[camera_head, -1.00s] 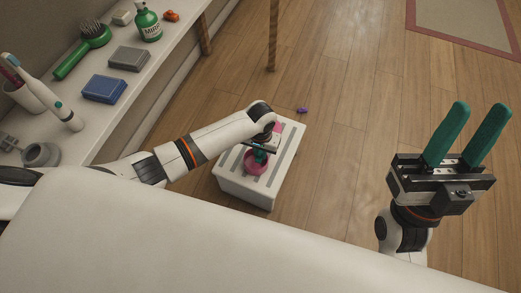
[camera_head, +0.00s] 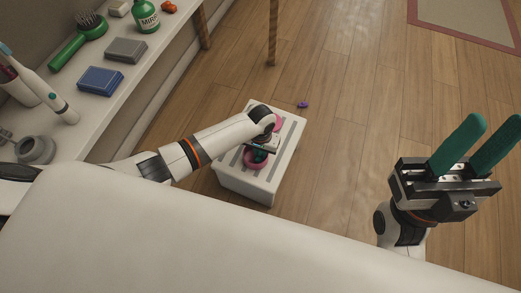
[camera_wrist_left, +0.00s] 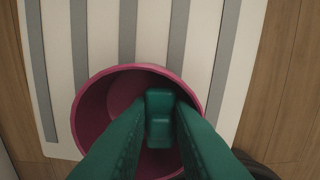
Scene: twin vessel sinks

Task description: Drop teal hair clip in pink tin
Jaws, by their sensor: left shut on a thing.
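The pink tin (camera_wrist_left: 88,116) stands on a white stool with grey stripes. It also shows in the head view (camera_head: 252,164), partly hidden by my left gripper. My left gripper (camera_wrist_left: 160,125) has green fingers closed on the teal hair clip (camera_wrist_left: 160,103). The clip is over the tin's mouth, inside the rim's outline as seen from the wrist; I cannot tell how deep it sits. In the head view the left gripper (camera_head: 262,153) points down at the tin. My right gripper (camera_head: 482,147) is at the right, its green fingers apart and empty.
The striped stool (camera_head: 284,150) stands on the wood floor, with another pink thing (camera_head: 277,122) on it. A purple item (camera_head: 303,104) lies on the floor behind. A shelf at left holds a green brush (camera_head: 79,38), a green bottle (camera_head: 145,17) and a blue box (camera_head: 100,79).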

